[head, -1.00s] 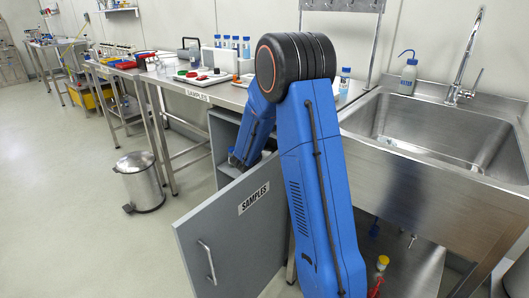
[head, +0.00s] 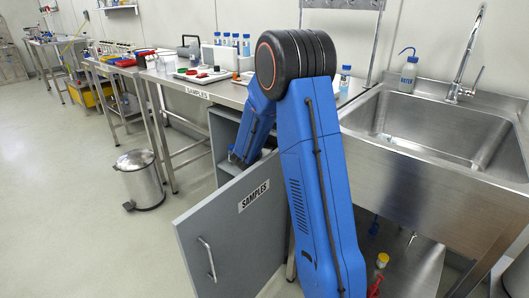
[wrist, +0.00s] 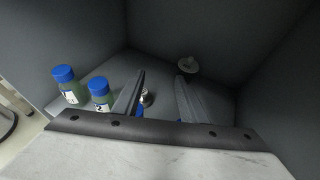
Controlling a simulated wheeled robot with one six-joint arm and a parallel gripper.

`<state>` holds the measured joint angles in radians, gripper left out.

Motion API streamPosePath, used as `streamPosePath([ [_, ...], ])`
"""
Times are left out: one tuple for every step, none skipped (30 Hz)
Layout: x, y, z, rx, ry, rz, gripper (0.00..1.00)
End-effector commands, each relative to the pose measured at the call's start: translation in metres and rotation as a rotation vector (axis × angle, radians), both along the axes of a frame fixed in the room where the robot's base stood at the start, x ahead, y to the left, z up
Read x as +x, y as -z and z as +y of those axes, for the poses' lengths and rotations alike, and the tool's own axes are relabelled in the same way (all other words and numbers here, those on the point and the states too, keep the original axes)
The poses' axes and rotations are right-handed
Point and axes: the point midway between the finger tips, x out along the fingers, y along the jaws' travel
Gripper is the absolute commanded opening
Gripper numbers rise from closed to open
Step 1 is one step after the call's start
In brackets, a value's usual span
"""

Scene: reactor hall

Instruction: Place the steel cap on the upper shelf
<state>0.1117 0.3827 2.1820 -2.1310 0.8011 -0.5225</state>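My gripper (wrist: 160,83) is inside a dark grey cabinet in the wrist view. Its two fingers stand apart with a clear gap and nothing held between them. A small round pale-grey piece (wrist: 188,65), possibly the steel cap, lies at the back beyond the right fingertip, apart from it. A small metallic-topped item (wrist: 148,97) shows just right of the left finger, partly hidden by it; I cannot tell what it is. In the head view the gripper is hidden behind my arm and the cabinet door. I cannot make out which surface is the upper shelf.
Two blue-capped bottles (wrist: 68,86) (wrist: 101,95) stand left of my gripper. The cabinet door (head: 238,235), marked SAMPLES, hangs open. A sink (head: 440,125) is at right, a bench (head: 205,92) with bottles and trays above, a pedal bin (head: 139,180) on the open floor at left.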

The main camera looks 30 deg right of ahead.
Motion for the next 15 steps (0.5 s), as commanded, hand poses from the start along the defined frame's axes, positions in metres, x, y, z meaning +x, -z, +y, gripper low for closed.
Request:
streamPosePath([
  [-0.001, -0.006, 0.002, 0.001, 0.0, -0.004, 0.39],
  [-0.005, -0.007, 0.006, 0.001, 0.0, -0.002, 0.39],
  [-0.009, -0.01, 0.01, 0.0, -0.001, -0.002, 0.39],
  [-0.012, -0.012, 0.014, 0.001, -0.002, -0.002, 0.39],
  [-0.015, -0.013, 0.018, 0.0, -0.003, -0.002, 0.39],
  [-0.02, -0.016, 0.023, 0.001, -0.002, -0.002, 0.39],
  [-0.023, -0.018, 0.026, 0.001, -0.002, -0.002, 0.39],
  [-0.026, -0.02, 0.029, 0.001, -0.002, -0.002, 0.39],
  [-0.03, -0.022, 0.033, 0.0, -0.001, -0.002, 0.39],
  [-0.032, -0.023, 0.036, 0.001, -0.001, -0.003, 0.39],
  [-0.035, -0.025, 0.039, 0.0, -0.001, -0.002, 0.39],
  [-0.038, -0.027, 0.042, 0.0, -0.001, -0.002, 0.39],
  [-0.04, -0.028, 0.044, 0.0, -0.001, -0.002, 0.39],
  [-0.041, -0.028, 0.046, 0.0, -0.001, -0.002, 0.39],
  [-0.043, -0.029, 0.048, 0.001, -0.001, -0.001, 0.39],
])
